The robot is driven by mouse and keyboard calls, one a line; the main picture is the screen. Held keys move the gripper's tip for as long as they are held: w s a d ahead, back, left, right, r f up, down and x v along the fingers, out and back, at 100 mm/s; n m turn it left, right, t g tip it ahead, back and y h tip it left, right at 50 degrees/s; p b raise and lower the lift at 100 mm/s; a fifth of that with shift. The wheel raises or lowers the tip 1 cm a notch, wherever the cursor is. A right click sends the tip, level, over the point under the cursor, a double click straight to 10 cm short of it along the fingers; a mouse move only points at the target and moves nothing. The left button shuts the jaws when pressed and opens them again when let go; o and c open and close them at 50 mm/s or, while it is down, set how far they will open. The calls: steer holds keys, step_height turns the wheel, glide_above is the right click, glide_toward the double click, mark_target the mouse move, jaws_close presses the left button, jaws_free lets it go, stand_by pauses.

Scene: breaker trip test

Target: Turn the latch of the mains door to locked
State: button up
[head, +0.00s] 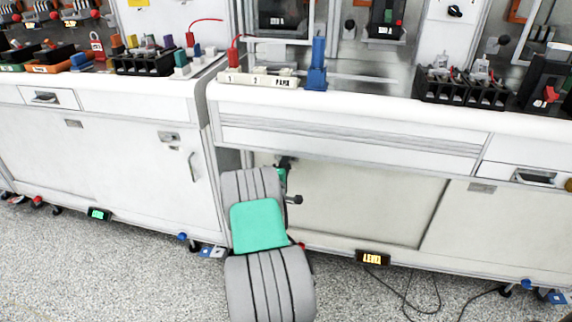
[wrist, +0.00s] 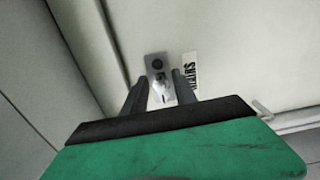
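In the wrist view, a small metal latch plate (wrist: 154,63) with a dark round spot and a pale metal turn piece sits on a light cabinet door (wrist: 230,45). A white label (wrist: 190,66) with dark lettering is beside it, partly hidden by a finger. My gripper (wrist: 161,78) has its two dark fingers apart, one on each side of the latch's turn piece. I cannot tell whether either finger touches it. In the head view my gripper (head: 286,161) is at the upper left of the cream door (head: 350,200) under the right bench, and the latch is hidden there.
The bench top (head: 400,103) overhangs above my arm. A blue upright piece (head: 317,65) and a labelled white strip (head: 257,79) stand on it. The left white cabinet (head: 110,150) is close beside my arm. A small lit sign (head: 372,258) and cables are low down at right.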

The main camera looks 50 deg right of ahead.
steer(key=shift+a, duration=0.1)
steer(key=v, duration=0.7)
steer(key=shift+s+a+p, duration=0.2)
steer(key=shift+a+p, duration=0.1)
steer(key=shift+p, duration=0.05)
